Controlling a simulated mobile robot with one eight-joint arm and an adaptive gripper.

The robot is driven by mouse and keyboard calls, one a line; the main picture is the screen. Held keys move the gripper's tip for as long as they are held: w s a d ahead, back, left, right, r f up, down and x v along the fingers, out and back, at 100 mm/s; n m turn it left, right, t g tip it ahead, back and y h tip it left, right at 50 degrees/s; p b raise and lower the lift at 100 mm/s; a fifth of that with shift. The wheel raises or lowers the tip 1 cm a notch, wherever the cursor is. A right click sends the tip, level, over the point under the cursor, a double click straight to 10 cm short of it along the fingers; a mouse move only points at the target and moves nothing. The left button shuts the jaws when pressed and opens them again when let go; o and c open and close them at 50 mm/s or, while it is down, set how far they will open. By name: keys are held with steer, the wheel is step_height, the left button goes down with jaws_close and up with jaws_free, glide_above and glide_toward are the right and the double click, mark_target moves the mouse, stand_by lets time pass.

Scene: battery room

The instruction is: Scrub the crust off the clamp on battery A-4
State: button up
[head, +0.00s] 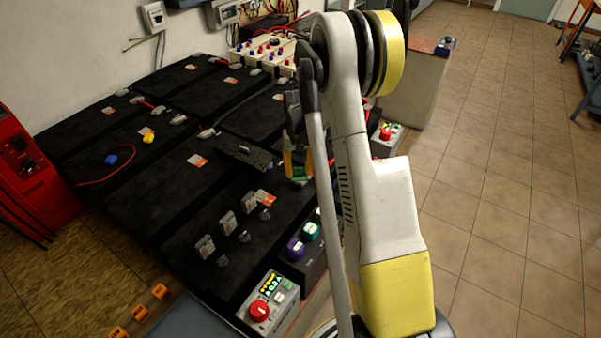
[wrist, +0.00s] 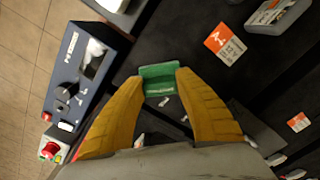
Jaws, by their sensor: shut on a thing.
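My gripper (wrist: 160,82) has yellow fingers and is shut on a small green block-like tool (wrist: 158,71), perhaps a brush. In the head view my gripper (head: 298,166) hangs over the black batteries, with the green tool (head: 300,180) low between its fingers. In the wrist view an orange label (wrist: 225,43), which seems to read A-4, lies on a black battery top (wrist: 195,75) beyond the fingers to the right. A grey clamp-like part (wrist: 278,13) sits at the top right, apart from the tool. Crust on it cannot be made out.
In the head view, upright grey tags (head: 227,223) stand on the front batteries, near a grey box with a red knob (head: 264,303). Tiled floor (head: 500,160) is clear at right.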

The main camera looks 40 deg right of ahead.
steer(key=shift+r+p, duration=1.2)
steer(key=shift+r, duration=1.2)
